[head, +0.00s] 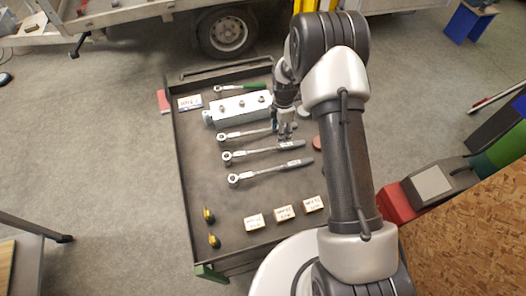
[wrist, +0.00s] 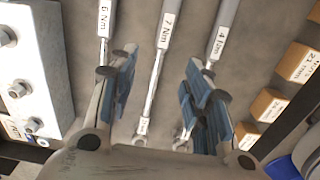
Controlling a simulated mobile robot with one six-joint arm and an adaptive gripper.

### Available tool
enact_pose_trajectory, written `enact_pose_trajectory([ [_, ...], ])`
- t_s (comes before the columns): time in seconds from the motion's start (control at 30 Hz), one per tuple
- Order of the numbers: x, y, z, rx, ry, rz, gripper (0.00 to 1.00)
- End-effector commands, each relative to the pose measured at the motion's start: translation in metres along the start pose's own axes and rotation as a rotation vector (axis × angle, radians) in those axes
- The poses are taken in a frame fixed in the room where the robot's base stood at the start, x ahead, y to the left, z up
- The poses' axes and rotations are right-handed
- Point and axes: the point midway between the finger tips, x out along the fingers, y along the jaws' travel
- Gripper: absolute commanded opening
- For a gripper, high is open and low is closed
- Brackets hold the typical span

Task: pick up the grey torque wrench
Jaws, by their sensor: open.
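Three grey torque wrenches lie side by side on the dark cart top: an upper one (head: 241,134), a middle one (head: 260,152) and a lower one (head: 268,172). In the wrist view their labels read 6 Nm on the left wrench (wrist: 106,22), 7 Nm on the middle wrench (wrist: 165,32) and what looks like 4 Nm on the right wrench (wrist: 222,30). My gripper (head: 285,138) is open above the wrench handles. In the wrist view its fingers (wrist: 160,78) stand apart with the middle wrench between them. Contact cannot be told.
Several small labelled wooden blocks (head: 284,213) and two yellow-black items (head: 209,215) are at the near side. The cart top (head: 198,170) is bare left of the wrenches.

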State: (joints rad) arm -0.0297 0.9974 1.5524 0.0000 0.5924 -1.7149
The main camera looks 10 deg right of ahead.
Motion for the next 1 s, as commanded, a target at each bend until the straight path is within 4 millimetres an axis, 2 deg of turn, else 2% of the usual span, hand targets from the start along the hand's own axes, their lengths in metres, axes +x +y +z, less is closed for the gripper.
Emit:
enact_pose_trajectory([
  [0.03,0.014,-0.001,0.000,0.001,0.000,-0.002,0.45],
  [0.13,0.030,0.000,0.000,0.001,0.000,-0.001,0.45],
  [0.47,0.051,0.000,0.002,0.002,0.000,0.000,0.45],
  [0.73,0.090,-0.003,0.005,0.001,0.000,-0.001,0.45],
  [0.83,0.097,-0.002,0.005,0.001,0.000,0.001,0.45],
  [1.0,0.096,-0.002,0.005,0.001,0.000,0.002,0.45],
])
